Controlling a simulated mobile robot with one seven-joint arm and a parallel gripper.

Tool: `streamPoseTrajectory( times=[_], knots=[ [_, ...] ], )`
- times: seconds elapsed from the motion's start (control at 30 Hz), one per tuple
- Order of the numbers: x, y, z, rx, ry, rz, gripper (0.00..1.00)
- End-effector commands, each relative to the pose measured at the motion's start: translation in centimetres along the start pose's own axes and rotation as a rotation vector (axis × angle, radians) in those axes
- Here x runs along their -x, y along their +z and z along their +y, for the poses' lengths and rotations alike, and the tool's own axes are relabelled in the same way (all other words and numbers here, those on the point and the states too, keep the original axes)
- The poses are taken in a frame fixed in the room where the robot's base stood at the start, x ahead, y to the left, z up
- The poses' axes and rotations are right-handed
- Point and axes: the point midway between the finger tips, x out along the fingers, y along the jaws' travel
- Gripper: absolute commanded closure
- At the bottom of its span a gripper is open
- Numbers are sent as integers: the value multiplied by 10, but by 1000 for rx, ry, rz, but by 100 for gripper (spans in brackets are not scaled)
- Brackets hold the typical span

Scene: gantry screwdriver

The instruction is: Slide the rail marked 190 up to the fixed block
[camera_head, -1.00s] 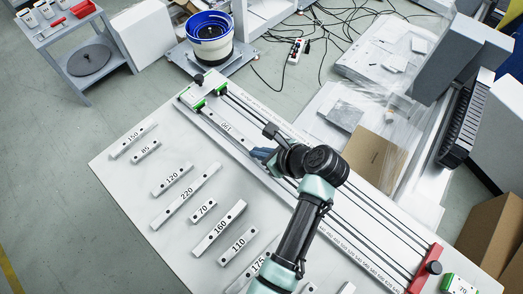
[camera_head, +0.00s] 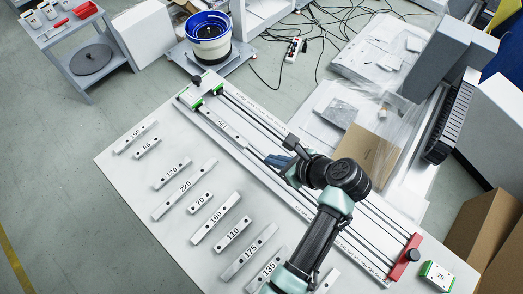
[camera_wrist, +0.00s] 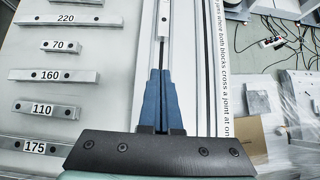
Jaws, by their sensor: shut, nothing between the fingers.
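The rail marked 190 (camera_head: 222,126) lies in the gantry track at its upper left part, in line with the track. The fixed block (camera_head: 191,97), white and green with a black knob, is at the track's upper left end. The rail's upper end is close to it; I cannot tell whether they touch. My gripper (camera_head: 268,157) is shut and empty, over the track beyond the rail's lower right end. In the wrist view, the blue fingers of my gripper (camera_wrist: 161,72) are together, and a gap separates their tips from the rail's near end (camera_wrist: 163,25).
Several loose marked rails, such as 220 (camera_head: 185,190) and 160 (camera_head: 215,217), lie on the table left of the track. A red block (camera_head: 405,258) is at the track's lower right end. A green and white block marked 70 (camera_head: 437,276) stands near it.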

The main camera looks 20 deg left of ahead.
Motion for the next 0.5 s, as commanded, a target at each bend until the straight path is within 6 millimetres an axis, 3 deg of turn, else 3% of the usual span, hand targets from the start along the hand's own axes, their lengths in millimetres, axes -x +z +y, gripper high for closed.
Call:
streamPoseTrajectory(
  times=[0.03, 0.2, 0.5],
  knots=[
    [13, 1, -1, -1, -4, 0, 100],
    [40, 0, -1, -2, -2, 0, 100],
    [53, -2, 0, -2, 0, 2, 100]
  ],
)
